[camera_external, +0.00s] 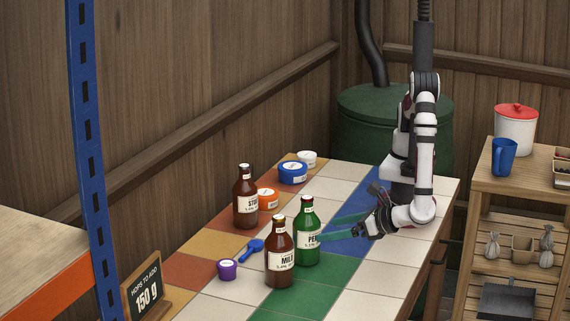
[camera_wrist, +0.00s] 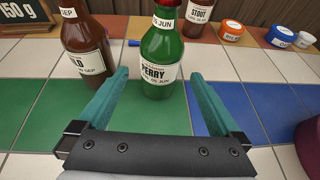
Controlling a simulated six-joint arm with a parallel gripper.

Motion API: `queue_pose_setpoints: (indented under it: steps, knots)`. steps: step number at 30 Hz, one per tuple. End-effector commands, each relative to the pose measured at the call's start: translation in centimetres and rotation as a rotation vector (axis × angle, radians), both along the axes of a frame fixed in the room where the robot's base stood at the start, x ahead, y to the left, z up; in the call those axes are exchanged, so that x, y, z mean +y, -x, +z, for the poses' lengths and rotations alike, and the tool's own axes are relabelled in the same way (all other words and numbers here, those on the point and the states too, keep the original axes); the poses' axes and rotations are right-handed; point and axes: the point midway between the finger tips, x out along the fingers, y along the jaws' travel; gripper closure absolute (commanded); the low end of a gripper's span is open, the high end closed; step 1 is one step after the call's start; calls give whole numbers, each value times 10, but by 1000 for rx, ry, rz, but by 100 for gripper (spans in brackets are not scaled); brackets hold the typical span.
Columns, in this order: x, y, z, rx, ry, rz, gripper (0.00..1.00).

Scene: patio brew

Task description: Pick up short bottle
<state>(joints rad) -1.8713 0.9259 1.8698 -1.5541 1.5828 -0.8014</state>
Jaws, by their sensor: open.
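A green bottle labelled Perry (camera_external: 307,250) stands upright on the tiled table. It fills the middle of the wrist view (camera_wrist: 161,50). A brown bottle labelled Mild (camera_external: 279,268) stands close to its left and nearer the outside camera; it also shows in the wrist view (camera_wrist: 84,30). A brown bottle labelled Stout (camera_external: 245,188) stands farther back. The three look close in height, and I cannot tell which is shortest. My gripper (camera_external: 325,228) is open, its teal fingers reaching low toward the green bottle. In the wrist view, the fingertips (camera_wrist: 158,76) frame its lower part, with no contact clear.
Behind the bottles are an orange tub (camera_external: 267,199), a blue tub (camera_external: 292,174) and a white tub (camera_external: 307,158). A blue scoop (camera_external: 252,247) and purple tub (camera_external: 227,270) lie left of the Mild bottle. A hops sign (camera_external: 146,291) stands front left. The table's right side is clear.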

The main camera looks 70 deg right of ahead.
Motion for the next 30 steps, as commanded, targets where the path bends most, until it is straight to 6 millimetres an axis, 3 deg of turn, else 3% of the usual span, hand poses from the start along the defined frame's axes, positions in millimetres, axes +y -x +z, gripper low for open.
queue_pose_setpoints:
  steps: [3,15,23,25,30]
  knots:
    - [-4,-31,-13,0,3,-5,0]
    - [-10,-95,-38,3,0,-6,0]
    - [-10,-104,-42,3,-2,-4,0]
    - [-10,-104,-42,3,-3,-4,7]
    - [-10,-103,-42,3,-3,-4,38]
